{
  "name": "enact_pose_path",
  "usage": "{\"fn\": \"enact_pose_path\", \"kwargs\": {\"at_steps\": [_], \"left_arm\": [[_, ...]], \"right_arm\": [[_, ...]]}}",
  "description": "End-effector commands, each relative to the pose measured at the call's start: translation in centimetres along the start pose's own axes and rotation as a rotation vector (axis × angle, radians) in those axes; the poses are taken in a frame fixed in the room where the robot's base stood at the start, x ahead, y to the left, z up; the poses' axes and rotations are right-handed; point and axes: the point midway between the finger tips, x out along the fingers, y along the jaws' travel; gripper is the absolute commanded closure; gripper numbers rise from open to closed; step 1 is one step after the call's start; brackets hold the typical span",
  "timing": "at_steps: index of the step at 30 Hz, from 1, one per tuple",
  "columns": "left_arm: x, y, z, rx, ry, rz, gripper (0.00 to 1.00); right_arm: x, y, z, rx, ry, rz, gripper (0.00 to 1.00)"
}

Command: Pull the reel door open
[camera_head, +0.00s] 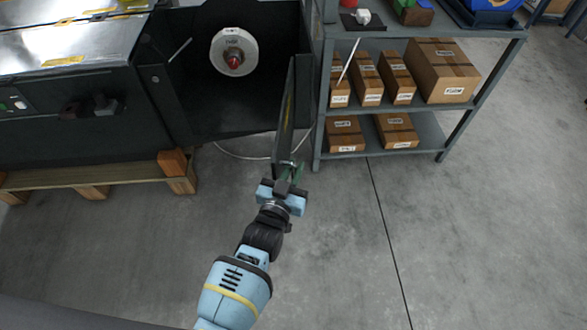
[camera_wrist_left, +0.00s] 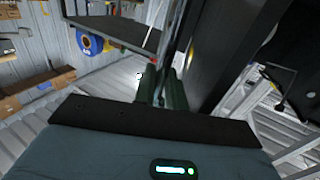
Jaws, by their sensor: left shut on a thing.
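The reel door (camera_head: 287,115) is a dark, thin panel seen nearly edge-on in the head view. It stands swung out from the right side of the black reel housing (camera_head: 205,118), so the housing's front is open. Inside is a white reel (camera_head: 220,60) with a red hub. My left gripper (camera_head: 291,172) is at the door's near, free end, its green fingers shut on the door handle, which they mostly hide. In the left wrist view the fingers (camera_wrist_left: 163,88) are close together against the dark door (camera_wrist_left: 215,45). My right gripper is not in view.
A grey shelf (camera_head: 425,122) with several cardboard boxes stands close to the door's right. A dark machine (camera_head: 70,135) on wooden supports is at the left. The concrete floor (camera_head: 330,245) is clear at the front and right. A thin cable (camera_head: 242,156) lies below the housing.

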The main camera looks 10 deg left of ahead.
Motion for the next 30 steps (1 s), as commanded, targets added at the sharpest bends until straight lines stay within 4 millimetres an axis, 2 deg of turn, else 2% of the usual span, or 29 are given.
{"fn": "enact_pose_path", "kwargs": {"at_steps": [4, 5, 6, 16, 30], "left_arm": [[0.0, 0.0, -0.1, 0.000, 0.003, 0.000, 1.00], [0.0, 0.0, -0.1, 0.000, 0.003, 0.000, 0.85], [0.0, 0.0, -0.1, 0.000, 0.002, 0.000, 0.83], [-0.5, 0.0, 0.0, 0.000, 0.000, 0.000, 0.83], [-6.8, 0.0, -0.1, 0.000, 0.002, 0.000, 0.83]], "right_arm": [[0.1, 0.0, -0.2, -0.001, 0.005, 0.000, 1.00], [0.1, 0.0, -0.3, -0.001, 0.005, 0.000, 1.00], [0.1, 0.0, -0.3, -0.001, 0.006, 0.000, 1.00], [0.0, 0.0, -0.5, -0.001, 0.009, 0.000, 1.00], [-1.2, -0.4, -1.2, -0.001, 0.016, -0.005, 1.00]]}}
